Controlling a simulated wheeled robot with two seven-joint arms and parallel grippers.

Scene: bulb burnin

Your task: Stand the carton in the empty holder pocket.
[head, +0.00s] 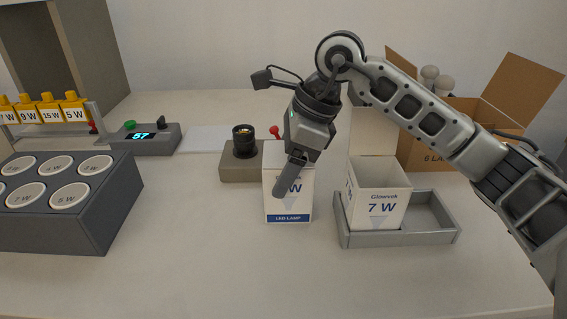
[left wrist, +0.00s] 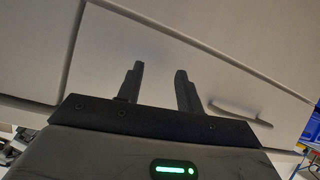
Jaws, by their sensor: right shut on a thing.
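A white carton (head: 288,212) with a blue LED LAMP band stands upright left of the grey holder (head: 400,239). My right gripper (head: 291,178) is shut on this carton from above and covers part of its printing. I cannot tell whether its base touches the table. The holder's left part holds an open white Glowrek 7 W carton (head: 381,193) with its lid up. The holder's right pocket (head: 428,213) is empty. My left gripper (left wrist: 160,85) shows only in the left wrist view, its fingers apart with nothing between them.
A dark block of labelled round sockets (head: 68,196) stands at left. Behind it are yellow-capped parts (head: 48,108) and a display box reading 57 (head: 145,137). A block with a black socket (head: 243,160) sits behind the carton. A cardboard box (head: 450,141) with bulbs stands behind the holder. The front table is clear.

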